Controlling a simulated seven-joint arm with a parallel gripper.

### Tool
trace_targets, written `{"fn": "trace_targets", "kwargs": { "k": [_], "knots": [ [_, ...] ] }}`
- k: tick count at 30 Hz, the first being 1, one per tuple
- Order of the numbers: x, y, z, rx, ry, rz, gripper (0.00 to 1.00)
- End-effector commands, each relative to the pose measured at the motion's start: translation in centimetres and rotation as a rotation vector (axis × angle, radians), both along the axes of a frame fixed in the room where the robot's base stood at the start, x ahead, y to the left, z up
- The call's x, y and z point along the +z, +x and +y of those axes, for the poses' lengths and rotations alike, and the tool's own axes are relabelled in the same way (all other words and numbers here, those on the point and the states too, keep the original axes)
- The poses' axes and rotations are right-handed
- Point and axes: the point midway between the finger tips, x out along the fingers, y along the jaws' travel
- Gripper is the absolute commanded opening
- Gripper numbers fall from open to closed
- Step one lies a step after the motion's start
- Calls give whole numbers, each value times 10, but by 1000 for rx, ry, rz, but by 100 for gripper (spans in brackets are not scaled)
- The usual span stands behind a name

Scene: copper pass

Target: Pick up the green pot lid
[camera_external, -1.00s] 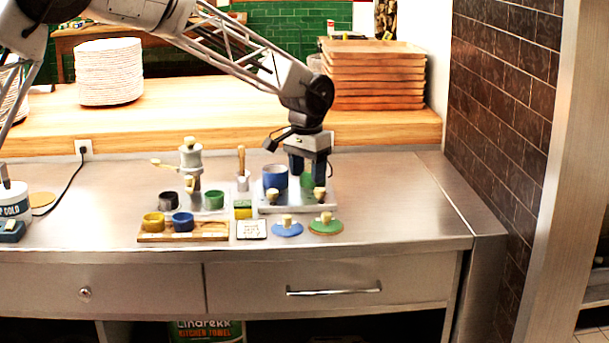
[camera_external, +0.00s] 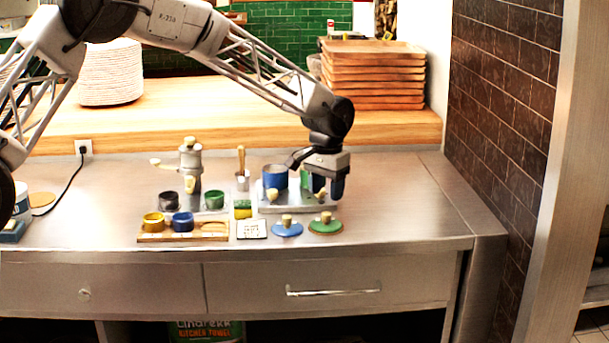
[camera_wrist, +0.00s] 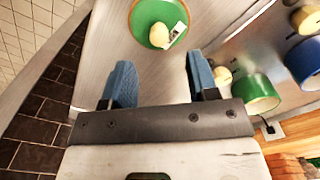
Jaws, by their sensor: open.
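The green pot lid (camera_external: 325,225) is a flat green disc with a pale wooden knob and a brown rim. It lies on the steel counter near the front edge. In the wrist view the green lid (camera_wrist: 150,22) is at the top, ahead of the fingers, with a small white tag beside its knob. My gripper (camera_external: 325,195) is above the counter behind the lid. Its blue fingers are apart and empty, and the gripper also shows in the wrist view (camera_wrist: 160,82). A blue pot lid (camera_external: 287,229) lies just left of the green one.
A blue pot (camera_external: 275,177) and a green pot (camera_wrist: 257,92) stand on a burner plate beside my gripper. A wooden tray (camera_external: 160,237) with small cups is at left. The counter's right side (camera_external: 410,215) is clear, up to the brick wall.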

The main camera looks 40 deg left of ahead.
Motion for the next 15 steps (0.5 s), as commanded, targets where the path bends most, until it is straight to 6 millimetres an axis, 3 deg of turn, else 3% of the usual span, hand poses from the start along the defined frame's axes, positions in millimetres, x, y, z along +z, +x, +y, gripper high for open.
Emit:
{"fn": "trace_targets", "kwargs": {
  "k": [6, 15],
  "knots": [
    [-14, 0, 0, 0, 0, -1, 54],
    [-15, 0, 0, 0, 0, -1, 54]
  ]
}}
